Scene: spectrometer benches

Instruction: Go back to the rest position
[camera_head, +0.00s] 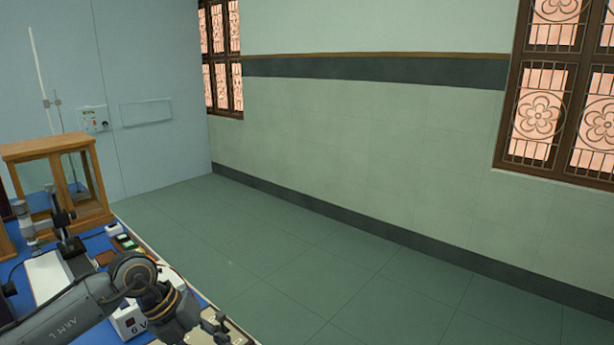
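My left arm comes in from the lower left and reaches over the blue-topped bench (97,243). Its gripper (216,327) is at the bottom of the view, by the bench's near right edge. The gripper is small and partly cut off by the bottom edge, so I cannot tell whether its fingers are open or shut. I see nothing clearly held in it. My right gripper is out of view.
On the bench are a wooden case with glass panes (62,150), an instrument on a stand (62,215), and a white box marked "6 V" (128,322) close beside my arm. Green floor (330,275) to the right is clear up to the wall.

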